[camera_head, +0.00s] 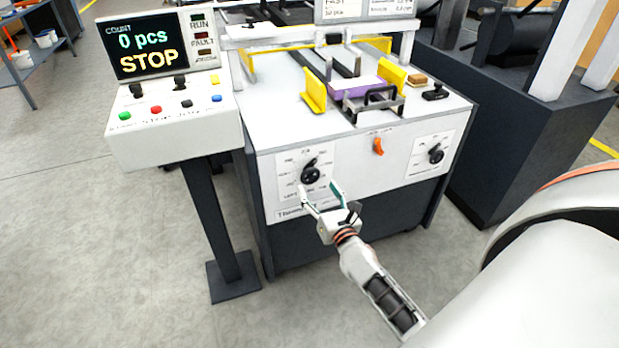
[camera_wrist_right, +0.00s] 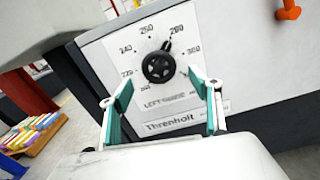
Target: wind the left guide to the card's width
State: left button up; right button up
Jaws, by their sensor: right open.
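The left guide's dial is a black knob (camera_head: 311,174) on a white scale plate at the left of the machine's front panel. In the right wrist view the knob (camera_wrist_right: 158,66) is a round handwheel with a pointer toward the upper right, near the 280 mark. My right gripper (camera_head: 321,190) is open just below and in front of the knob. In the wrist view its teal-padded fingers (camera_wrist_right: 163,95) stand on either side below the knob, with nothing between them. The left yellow guide (camera_head: 314,91) stands on the machine top beside a purple card stack (camera_head: 355,87). My left gripper is not visible.
A second knob (camera_head: 436,155) sits on the panel's right, with an orange lever (camera_head: 378,147) between. A control console (camera_head: 174,124) on a post stands left; its display (camera_head: 147,45) reads 0 pcs, STOP. A dark machine block (camera_head: 530,120) stands right.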

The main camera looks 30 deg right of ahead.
aim_at(311, 179)
jog(key=b+x, duration=0.1)
jog(key=x, duration=0.6)
jog(key=shift+a, duration=0.1)
jog(key=c, duration=1.1)
